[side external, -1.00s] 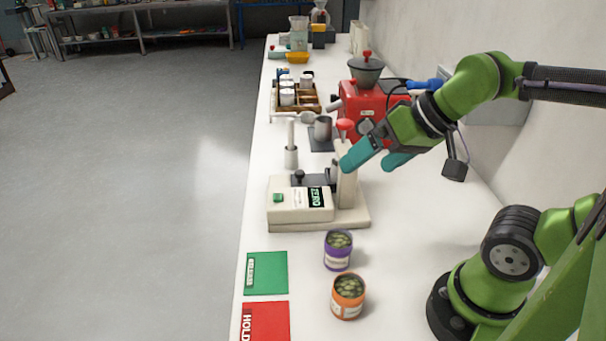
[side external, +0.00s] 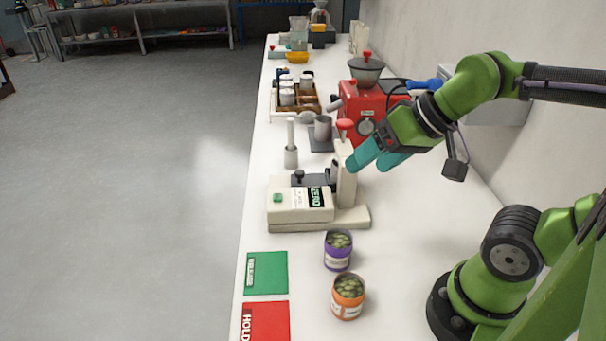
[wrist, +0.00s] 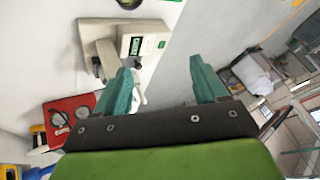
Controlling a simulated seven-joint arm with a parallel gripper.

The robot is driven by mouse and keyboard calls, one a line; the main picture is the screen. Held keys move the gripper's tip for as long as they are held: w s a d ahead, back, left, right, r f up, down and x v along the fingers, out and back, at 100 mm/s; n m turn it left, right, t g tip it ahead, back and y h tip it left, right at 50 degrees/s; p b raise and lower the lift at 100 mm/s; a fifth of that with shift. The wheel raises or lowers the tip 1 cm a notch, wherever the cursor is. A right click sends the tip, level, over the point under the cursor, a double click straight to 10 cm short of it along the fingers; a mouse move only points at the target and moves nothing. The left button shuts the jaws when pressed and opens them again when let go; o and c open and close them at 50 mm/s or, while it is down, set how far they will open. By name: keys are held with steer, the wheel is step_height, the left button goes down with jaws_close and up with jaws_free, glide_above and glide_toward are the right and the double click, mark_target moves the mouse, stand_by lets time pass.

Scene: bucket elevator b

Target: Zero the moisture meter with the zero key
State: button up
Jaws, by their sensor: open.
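The moisture meter (side external: 290,217) is a cream bench device in the middle of the white table, with an upright column (side external: 346,181) at its right. It has a dark display reading ZERO (side external: 316,197) and a green key (side external: 278,198) on its top left; I cannot read a label on the key. My gripper (side external: 370,165) has teal fingers and is open and empty, just right of the column's upper part. In the wrist view the meter (wrist: 108,34) lies at the upper left, beyond the left finger, and my gripper (wrist: 165,85) shows its fingers spread apart.
A purple can (side external: 338,250) and an orange can (side external: 348,297) stand in front of the meter. Green (side external: 266,273) and red HOLD (side external: 265,322) pads lie at the table's left edge. A red grinder (side external: 372,108) and a wooden rack (side external: 296,98) stand behind.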

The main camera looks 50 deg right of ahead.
jaws_close()
stand_by(1.4)
